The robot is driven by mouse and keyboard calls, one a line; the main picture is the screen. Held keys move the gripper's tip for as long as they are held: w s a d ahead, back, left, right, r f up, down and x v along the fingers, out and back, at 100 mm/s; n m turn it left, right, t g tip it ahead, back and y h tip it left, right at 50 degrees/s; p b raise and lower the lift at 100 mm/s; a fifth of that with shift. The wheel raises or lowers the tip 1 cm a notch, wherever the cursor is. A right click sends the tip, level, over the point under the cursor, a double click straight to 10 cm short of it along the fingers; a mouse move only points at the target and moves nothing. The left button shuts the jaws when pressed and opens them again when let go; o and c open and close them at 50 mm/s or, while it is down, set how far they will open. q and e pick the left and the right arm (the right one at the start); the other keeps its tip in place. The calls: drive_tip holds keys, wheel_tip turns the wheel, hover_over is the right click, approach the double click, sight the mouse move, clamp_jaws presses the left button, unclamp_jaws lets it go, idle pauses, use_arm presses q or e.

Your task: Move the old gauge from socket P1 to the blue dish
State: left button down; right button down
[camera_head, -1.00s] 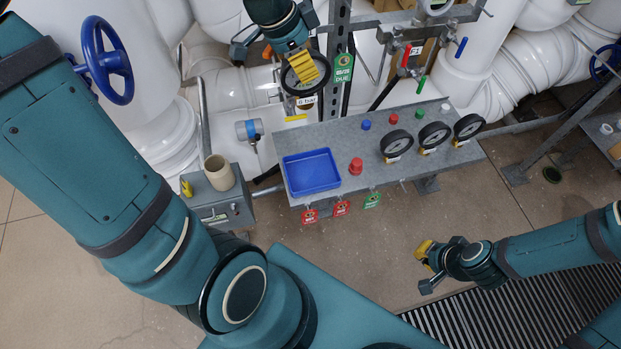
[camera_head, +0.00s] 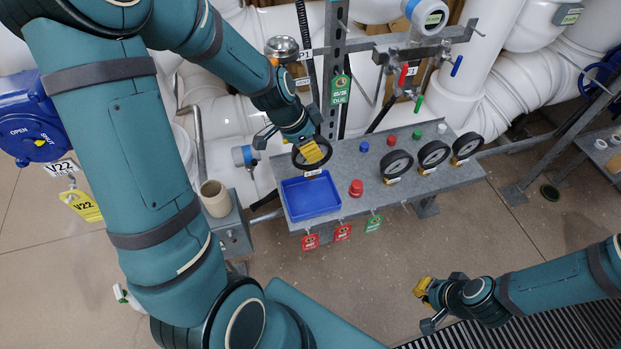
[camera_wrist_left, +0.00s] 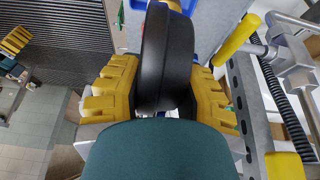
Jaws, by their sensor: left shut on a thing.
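My left gripper (camera_head: 311,151) is shut on the old gauge (camera_head: 301,164), a round black-rimmed gauge with a small white label. It holds the gauge over the back edge of the blue dish (camera_head: 291,207), a shallow rectangular tray that looks empty. In the left wrist view the gauge's black case (camera_wrist_left: 166,60) sits between the yellow fingers. Whether the gauge touches the dish is hard to tell.
The dish stands on a grey bench (camera_head: 350,165). To its right are a red knob (camera_head: 356,188) and three black gauges (camera_head: 433,154). Blue, red and green caps sit behind. A beige cup (camera_head: 215,198) stands left on a grey box. Pipes and a steel post (camera_head: 335,70) rise behind.

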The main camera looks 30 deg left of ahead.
sight(310, 169)
use_arm(q)
wheel_tip(310, 169, down, 9)
drive_tip(key=shift+r+b, duration=0.2)
drive_tip(key=shift+b, duration=0.85)
drive_tip(key=shift+f+b, duration=0.45)
drive_tip(key=shift+f, duration=1.2)
drive_tip(key=shift+f+b, duration=0.2)
drive_tip(key=shift+b, duration=0.1)
drive_tip(key=c, duration=0.7)
unclamp_jaws()
drive_tip(key=shift+r, duration=0.1)
